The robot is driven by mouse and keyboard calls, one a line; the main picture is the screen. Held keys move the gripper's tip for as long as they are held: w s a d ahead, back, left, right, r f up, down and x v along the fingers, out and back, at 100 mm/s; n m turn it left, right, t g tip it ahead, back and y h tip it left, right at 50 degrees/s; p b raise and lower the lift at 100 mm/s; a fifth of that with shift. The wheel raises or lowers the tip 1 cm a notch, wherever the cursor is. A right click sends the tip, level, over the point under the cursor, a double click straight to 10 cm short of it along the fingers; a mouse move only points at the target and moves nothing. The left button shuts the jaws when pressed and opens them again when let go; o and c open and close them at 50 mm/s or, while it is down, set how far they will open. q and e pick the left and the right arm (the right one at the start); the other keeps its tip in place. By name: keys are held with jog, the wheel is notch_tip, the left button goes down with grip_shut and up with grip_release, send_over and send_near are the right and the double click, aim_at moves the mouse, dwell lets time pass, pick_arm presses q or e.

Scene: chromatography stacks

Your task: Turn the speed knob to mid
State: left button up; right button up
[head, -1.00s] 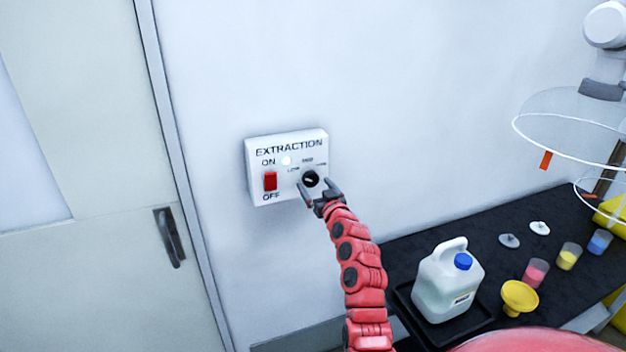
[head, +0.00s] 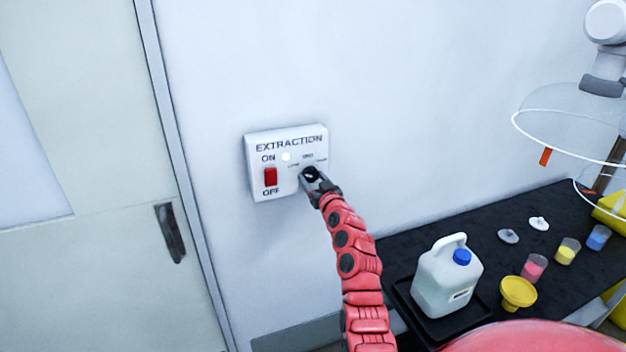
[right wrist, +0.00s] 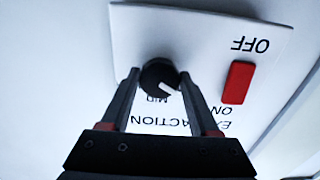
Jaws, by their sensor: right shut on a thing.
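The white EXTRACTION control box (head: 287,190) is on the wall, with a round black speed knob (head: 309,172) on its right side. My right gripper (head: 313,177) reaches it from below. In the right wrist view, which shows the box upside down, the fingers are on either side of the knob (right wrist: 158,76), shut on it. The knob's white pointer line slants to the lower right there, toward the side of the MID label rather than squarely at it. The finger hides the neighbouring label. My left gripper is not in view.
A red ON/OFF rocker switch (head: 270,177) sits left of the knob, with a lit white lamp (head: 286,157) above. A door with a handle (head: 170,233) is at left. A black bench (head: 395,255) at right holds a jug (head: 446,280), a yellow funnel (head: 518,292) and several cups.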

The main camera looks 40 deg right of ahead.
jog(key=shift+c, duration=1)
jog(key=shift+m+b, duration=0.35)
jog(key=shift+m, duration=0.75)
jog(key=m, duration=0.2)
jog(key=shift+m, duration=0.4)
jog(key=m, duration=0.3)
jog(key=shift+m, duration=0.3)
jog(key=shift+a+r+m+p, duration=0.1)
jog(key=shift+m+p, duration=0.45)
jog(key=shift+m, duration=0.95)
